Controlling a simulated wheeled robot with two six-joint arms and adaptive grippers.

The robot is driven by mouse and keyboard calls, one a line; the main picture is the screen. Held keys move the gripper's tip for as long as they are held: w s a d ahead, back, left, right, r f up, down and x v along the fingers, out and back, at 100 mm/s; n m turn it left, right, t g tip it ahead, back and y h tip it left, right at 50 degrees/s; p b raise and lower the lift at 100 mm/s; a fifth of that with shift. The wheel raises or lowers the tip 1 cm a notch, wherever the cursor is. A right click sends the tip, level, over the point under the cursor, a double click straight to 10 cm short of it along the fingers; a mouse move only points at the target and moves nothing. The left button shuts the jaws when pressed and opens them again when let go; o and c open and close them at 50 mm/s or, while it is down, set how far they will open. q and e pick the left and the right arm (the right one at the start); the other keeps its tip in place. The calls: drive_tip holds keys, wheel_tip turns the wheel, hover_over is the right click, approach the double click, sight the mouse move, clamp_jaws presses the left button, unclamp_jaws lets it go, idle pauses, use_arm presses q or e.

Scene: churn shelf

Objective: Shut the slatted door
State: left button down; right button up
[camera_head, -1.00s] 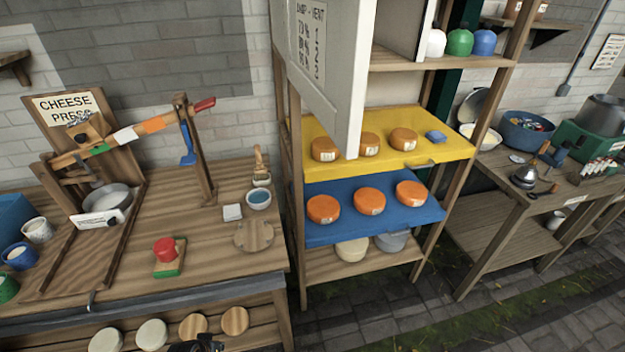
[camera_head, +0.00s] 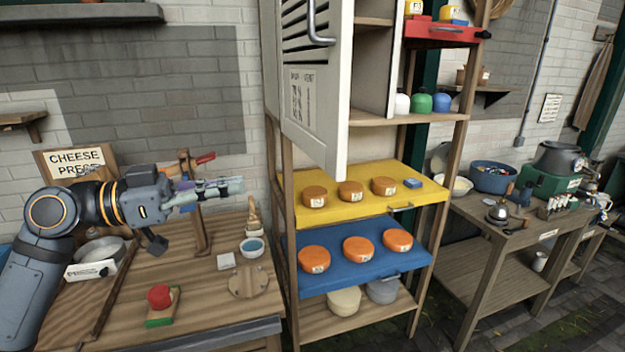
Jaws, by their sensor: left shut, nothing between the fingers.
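The slatted door (camera_head: 318,75) is white, with dark louvres near its top, a grey bar handle and a printed sheet below. It stands open, swung out toward me from the left side of the wooden shelf unit (camera_head: 458,130). Its top is cut off by the picture's edge. My left gripper (camera_head: 240,186) is shut and empty. It is in the air over the workbench, left of the door and apart from it, pointing right. My right gripper is not in view.
A yellow shelf (camera_head: 356,178) and a blue shelf (camera_head: 398,266) with orange cheeses lie below the door. A cheese press with a lever (camera_head: 193,210) stands behind my left arm. A red tray (camera_head: 440,31) and bottles (camera_head: 421,103) are right of the door.

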use_arm(q)
drive_tip(key=p, duration=0.9)
approach(328, 171)
drive_tip(key=x, duration=0.6)
drive_tip(key=shift+s+d+r, duration=0.1)
drive_tip(key=shift+s+r, duration=0.05)
drive_tip(key=shift+r, duration=0.1)
drive_tip(key=shift+d+f, duration=0.15)
drive_tip(key=shift+d, duration=0.2)
drive_tip(key=shift+w, duration=0.2)
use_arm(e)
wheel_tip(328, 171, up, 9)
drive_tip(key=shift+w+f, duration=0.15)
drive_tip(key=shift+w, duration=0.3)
